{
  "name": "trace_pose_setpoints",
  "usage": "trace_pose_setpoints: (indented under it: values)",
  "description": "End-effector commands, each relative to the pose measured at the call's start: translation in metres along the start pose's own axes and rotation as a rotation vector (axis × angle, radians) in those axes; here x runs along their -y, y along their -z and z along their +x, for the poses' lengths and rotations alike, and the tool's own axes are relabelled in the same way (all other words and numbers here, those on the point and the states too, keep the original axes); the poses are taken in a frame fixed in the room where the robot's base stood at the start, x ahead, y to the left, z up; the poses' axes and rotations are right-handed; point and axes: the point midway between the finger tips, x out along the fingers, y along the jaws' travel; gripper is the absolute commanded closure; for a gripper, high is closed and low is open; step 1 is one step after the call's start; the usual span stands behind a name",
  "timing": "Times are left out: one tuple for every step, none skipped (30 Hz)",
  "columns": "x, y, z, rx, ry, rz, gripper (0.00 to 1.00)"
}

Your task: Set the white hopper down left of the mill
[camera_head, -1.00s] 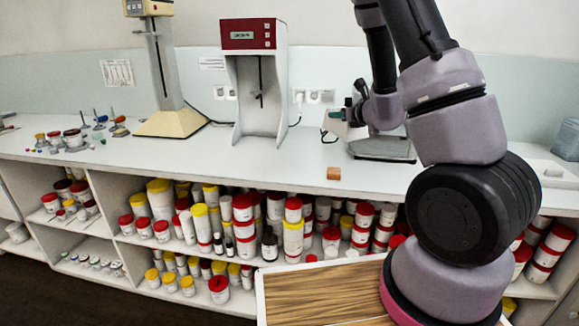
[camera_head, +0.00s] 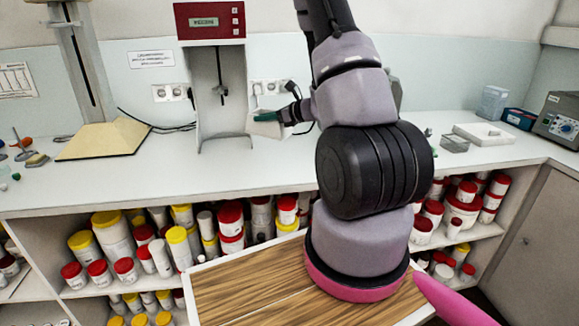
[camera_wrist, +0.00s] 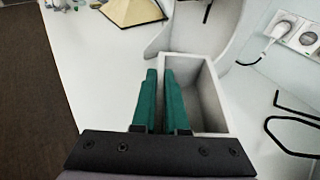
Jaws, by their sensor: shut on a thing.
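The white hopper (camera_head: 262,127) is a small open-topped box in front of the right leg of a white stand with a red head (camera_head: 210,22). It also shows in the wrist view (camera_wrist: 204,88), open side up, seemingly empty. My gripper (camera_head: 268,116) has green fingers, which also show in the wrist view (camera_wrist: 160,75). They are shut on the hopper's near left wall. I cannot tell whether the hopper touches the counter. I cannot tell for certain which machine is the mill; part of the counter is behind my arm.
A stand with a cream base (camera_head: 105,138) is at the left. The white counter (camera_head: 130,180) is clear between it and the front edge. Wall sockets (camera_wrist: 298,33) and a black cable lie right of the hopper. Tubs fill the shelves below. A grey instrument (camera_head: 560,118) is far right.

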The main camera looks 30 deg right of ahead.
Motion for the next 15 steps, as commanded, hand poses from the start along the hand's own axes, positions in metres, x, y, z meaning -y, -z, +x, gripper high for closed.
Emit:
trace_pose_setpoints:
  values:
    - [0.008,0.008,-0.010,0.001,-0.026,-0.005,1.00]
    - [0.010,0.011,-0.015,0.002,-0.048,-0.013,1.00]
    - [0.011,0.016,-0.022,0.001,-0.079,-0.021,1.00]
    - [0.013,0.019,-0.027,0.001,-0.100,-0.028,1.00]
    - [0.014,0.021,-0.033,0.001,-0.122,-0.034,1.00]
    - [0.015,0.025,-0.040,0.000,-0.148,-0.041,1.00]
    - [0.017,0.028,-0.045,-0.001,-0.167,-0.047,1.00]
    - [0.017,0.030,-0.051,-0.002,-0.186,-0.052,1.00]
    - [0.018,0.033,-0.057,-0.003,-0.207,-0.057,1.00]
    - [0.018,0.034,-0.061,-0.003,-0.222,-0.061,1.00]
    - [0.019,0.035,-0.065,-0.003,-0.235,-0.065,1.00]
    - [0.019,0.037,-0.070,-0.004,-0.250,-0.069,1.00]
    - [0.020,0.038,-0.073,-0.004,-0.258,-0.070,1.00]
    - [0.020,0.039,-0.075,-0.005,-0.267,-0.072,1.00]
    - [0.020,0.040,-0.077,-0.006,-0.274,-0.073,1.00]
